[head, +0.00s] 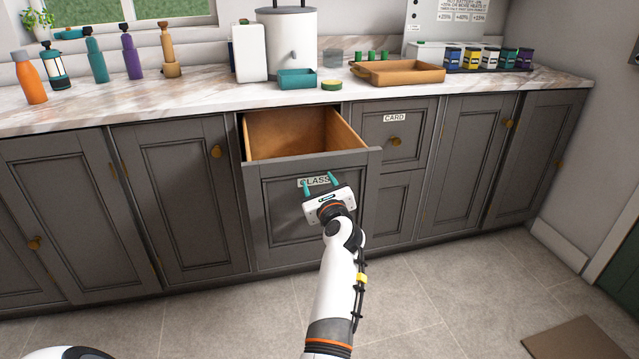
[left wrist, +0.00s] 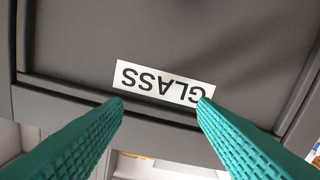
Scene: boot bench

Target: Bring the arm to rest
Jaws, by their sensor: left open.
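My left gripper (head: 320,184) is open and empty, in front of the pulled-out drawer (head: 313,215) labelled GLASS. Its two teal fingers (left wrist: 160,100) show in the left wrist view, apart, on either side of the white GLASS label (left wrist: 163,84), which appears upside down there. Whether the fingertips touch the drawer front I cannot tell. The drawer stands open and its wooden inside (head: 295,132) looks empty where it shows. My right gripper is not in view.
A drawer labelled CARD (head: 394,145) is shut at the right. The counter (head: 200,98) above holds bottles, a teal box (head: 297,79), a wooden tray (head: 398,72) and several small coloured containers (head: 489,58). The tiled floor (head: 450,290) in front is clear; a brown mat (head: 575,340) lies at the right.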

